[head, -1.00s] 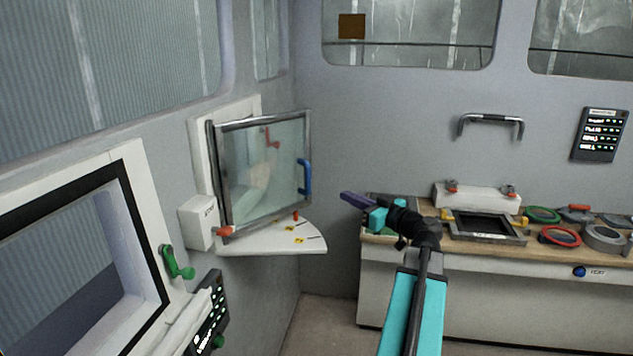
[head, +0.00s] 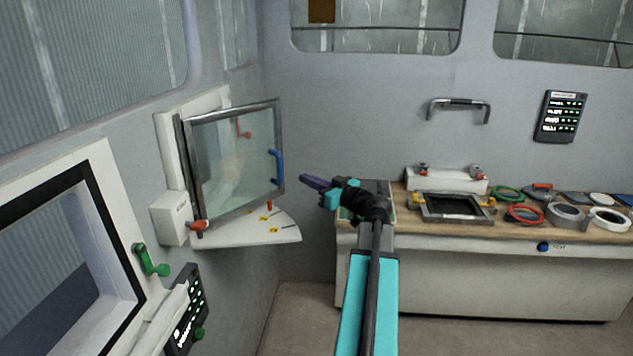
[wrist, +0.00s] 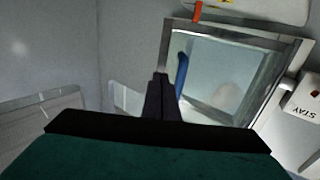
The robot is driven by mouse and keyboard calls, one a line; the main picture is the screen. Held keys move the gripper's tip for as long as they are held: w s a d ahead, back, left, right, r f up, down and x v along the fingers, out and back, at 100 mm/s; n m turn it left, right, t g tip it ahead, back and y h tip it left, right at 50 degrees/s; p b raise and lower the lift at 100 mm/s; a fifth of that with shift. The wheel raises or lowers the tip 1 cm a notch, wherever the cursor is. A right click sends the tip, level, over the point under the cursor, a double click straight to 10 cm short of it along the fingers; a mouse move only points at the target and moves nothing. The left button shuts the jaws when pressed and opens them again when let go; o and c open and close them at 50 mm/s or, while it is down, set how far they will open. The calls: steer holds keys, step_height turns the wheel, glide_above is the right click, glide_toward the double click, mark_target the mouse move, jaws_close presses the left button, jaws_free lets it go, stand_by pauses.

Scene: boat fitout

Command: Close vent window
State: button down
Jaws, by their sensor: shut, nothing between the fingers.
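The vent window (head: 232,165) is a glass pane in a grey metal frame, swung open from its white wall frame (head: 172,140) on the left wall. My gripper (head: 308,181) is shut and empty, just right of the blue handle in the head view; I cannot tell the gap in depth. In the wrist view the shut fingers (wrist: 160,82) point toward the pane (wrist: 215,75), with the blue handle (wrist: 182,72) close beside them on the right.
A white quarter-round shelf (head: 255,232) with small markers lies below the pane. A white box (head: 170,218) with a red knob (head: 198,226) is at its lower left. A wooden-topped workbench (head: 400,215) with a hatch frame, rings and tools stands on the right.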

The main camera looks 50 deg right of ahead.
steer(key=w+p, duration=0.3)
steer(key=w, duration=0.5)
steer(key=shift+d, duration=0.2)
steer(key=shift+w, duration=0.1)
